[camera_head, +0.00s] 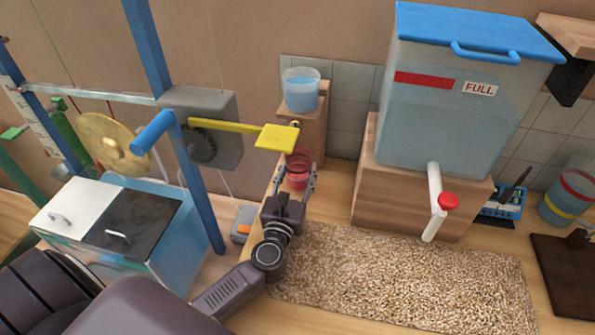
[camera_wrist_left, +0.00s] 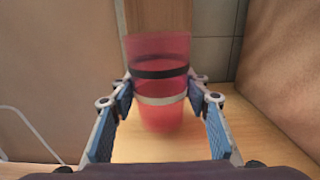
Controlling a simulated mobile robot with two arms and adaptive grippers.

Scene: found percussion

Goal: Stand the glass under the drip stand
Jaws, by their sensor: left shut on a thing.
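The red glass (camera_head: 298,172) is translucent, with a dark band and a pale band that show in the left wrist view (camera_wrist_left: 160,101). It is upright at the foot of a wooden stand (camera_head: 313,125). A clear cup of blue water (camera_head: 301,92) sits on top of that stand. I take this to be the drip stand. My left gripper (camera_head: 296,183) is shut on the glass, with a finger on each side; it also shows in the left wrist view (camera_wrist_left: 161,97). I cannot tell whether the glass base touches the wooden surface. My right gripper is not in view.
A large water tank (camera_head: 450,115) with a blue lid and a red-tipped tap (camera_head: 440,203) stands on a wooden block at the right. A speckled mat (camera_head: 400,275) lies in front. A blue frame (camera_head: 205,195) with a yellow arm (camera_head: 230,128) stands left of the glass.

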